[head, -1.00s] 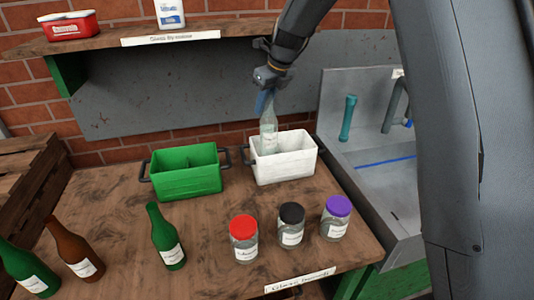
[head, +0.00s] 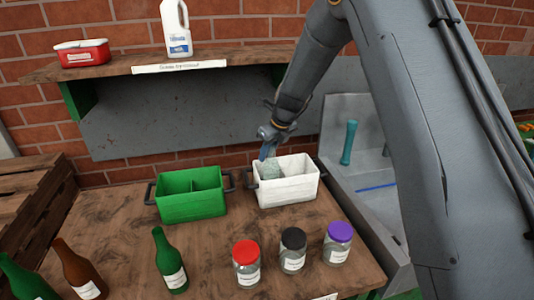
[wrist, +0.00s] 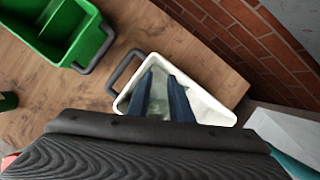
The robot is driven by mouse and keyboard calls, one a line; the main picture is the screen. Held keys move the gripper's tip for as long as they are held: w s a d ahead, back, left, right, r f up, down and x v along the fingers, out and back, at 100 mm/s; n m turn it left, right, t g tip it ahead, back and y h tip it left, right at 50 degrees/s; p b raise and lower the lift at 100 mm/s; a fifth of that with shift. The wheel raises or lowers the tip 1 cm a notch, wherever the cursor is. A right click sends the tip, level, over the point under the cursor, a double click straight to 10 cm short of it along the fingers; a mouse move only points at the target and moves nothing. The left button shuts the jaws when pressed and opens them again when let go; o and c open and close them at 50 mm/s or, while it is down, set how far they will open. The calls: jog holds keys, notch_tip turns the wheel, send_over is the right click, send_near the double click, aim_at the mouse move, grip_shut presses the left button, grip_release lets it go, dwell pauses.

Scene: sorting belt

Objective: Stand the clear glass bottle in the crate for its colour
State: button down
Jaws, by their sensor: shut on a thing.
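The clear glass bottle (head: 271,168) is inside the white crate (head: 288,191), in its left part. Only its upper part shows above the rim in the head view; its base is hidden by the crate wall. My gripper (head: 267,152) is just above the crate, its blue fingers shut on the bottle. In the wrist view the fingers (wrist: 160,76) reach down into the white crate (wrist: 122,103), with the pale bottle (wrist: 158,98) between them. I cannot tell whether the bottle touches the crate floor.
A green crate (head: 192,208) with a divider stands left of the white one, apparently empty. Green and brown bottles (head: 78,272) stand at front left. Jars with red (head: 245,253), black (head: 293,240) and purple (head: 340,231) lids stand in front. A shelf (head: 240,57) hangs behind; a sink is at right.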

aim_at(276, 168)
jog(key=c, duration=1.6)
grip_release()
jog(key=shift+f, duration=0.1)
jog(key=shift+s+d+r, duration=0.1)
jog(key=shift+r, duration=0.55)
jog(key=b+v, duration=0.3)
jog(key=v, duration=0.8)
jog(key=s+d+f+n+h, duration=0.1)
jog(key=s+d+f+n, duration=0.2)
jog(key=s+n, duration=0.6)
jog(key=s+d+f+n+g+h, duration=0.1)
jog(key=s+d+f+n, duration=0.2)
jog(key=s+n, duration=0.6)
jog(key=s+d+f+n+h, duration=0.1)
jog(key=s+d+f+n, duration=0.2)
jog(key=s, duration=1.1)
jog(key=shift+d+f+n+g, duration=0.15)
jog(key=shift+d+n, duration=0.45)
jog(key=shift+n, duration=0.55)
jog(key=shift+d+f+n+g, duration=0.1)
jog(key=shift+d+n, duration=0.55)
jog(key=shift+n, duration=0.45)
jog(key=shift+d+f+n+g, duration=0.15)
jog(key=shift+d+n, duration=0.45)
jog(key=shift+n, duration=0.55)
